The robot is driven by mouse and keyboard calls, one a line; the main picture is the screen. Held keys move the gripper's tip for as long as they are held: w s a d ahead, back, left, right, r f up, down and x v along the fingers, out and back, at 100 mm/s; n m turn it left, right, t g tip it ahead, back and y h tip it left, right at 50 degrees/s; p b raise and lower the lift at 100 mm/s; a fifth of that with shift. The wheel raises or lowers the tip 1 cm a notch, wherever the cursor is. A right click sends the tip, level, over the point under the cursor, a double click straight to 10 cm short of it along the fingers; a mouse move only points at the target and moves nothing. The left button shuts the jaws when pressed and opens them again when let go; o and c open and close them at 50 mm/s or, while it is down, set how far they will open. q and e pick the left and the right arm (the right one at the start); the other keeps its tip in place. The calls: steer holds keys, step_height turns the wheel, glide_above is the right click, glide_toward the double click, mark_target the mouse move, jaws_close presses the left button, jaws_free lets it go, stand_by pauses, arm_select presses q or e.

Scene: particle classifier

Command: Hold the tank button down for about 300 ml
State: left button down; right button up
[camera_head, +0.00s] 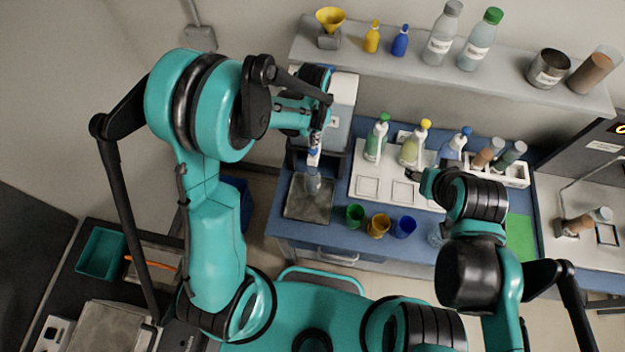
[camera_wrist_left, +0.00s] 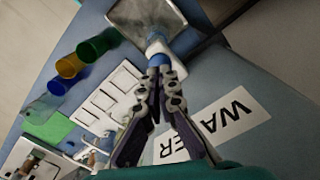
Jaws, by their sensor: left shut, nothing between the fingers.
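The water tank (camera_head: 339,112) stands at the back left of the blue bench, partly hidden by my left arm. In the left wrist view its blue front carries a white WATER label (camera_wrist_left: 238,112). My left gripper (camera_head: 315,140) is in front of the tank; in the wrist view its fingers (camera_wrist_left: 161,72) are shut and empty. The tips are at a blue piece (camera_wrist_left: 158,60) with a white part, seemingly the tank button; I cannot tell whether it is pressed in. A clear vessel (camera_head: 312,182) shows below, over a grey tray (camera_head: 307,207). My right gripper (camera_head: 414,175) is small and partly hidden; its opening is unclear.
Green (camera_head: 355,215), amber (camera_head: 378,225) and blue (camera_head: 403,227) cups stand right of the tray. Behind them is a white panel (camera_head: 371,187) with several capped bottles. A shelf (camera_head: 400,60) with bottles and cups runs above. A green mat (camera_head: 519,237) lies at the right.

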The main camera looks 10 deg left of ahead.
arm_select(q)
steer(key=shift+f, duration=0.2)
stand_by(0.5)
steer(key=shift+f+b, duration=1.35)
steer(key=shift+b, duration=0.1)
stand_by(5.8)
